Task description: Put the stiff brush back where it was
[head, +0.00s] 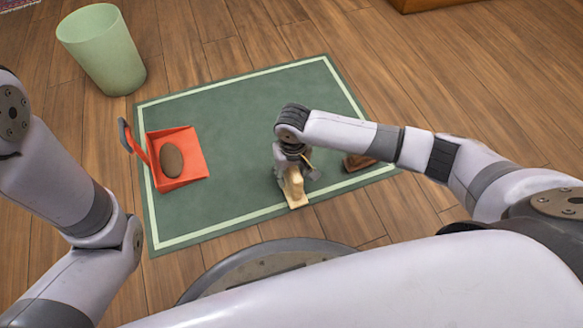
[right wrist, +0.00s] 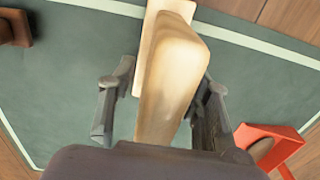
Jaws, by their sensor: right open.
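A pale wooden piece with a raised handle on a flat base, perhaps the stiff brush (head: 296,192), stands near the front edge of the green mat (head: 235,130). No bristles show. My right gripper (head: 298,168) is low over it. In the right wrist view the fingers of the right gripper (right wrist: 163,97) are open, one on each side of the pale handle (right wrist: 168,80), with gaps visible. A dark brown block (head: 358,162), which may also be a brush, lies near the mat's right edge, partly hidden by my right arm. My left gripper is out of view.
A red dustpan (head: 194,149) with a brown oval object (head: 172,160) in it rests on the mat's left part. A light green bin (head: 101,50) stands on the wooden floor beyond the mat. The mat's middle and back are clear.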

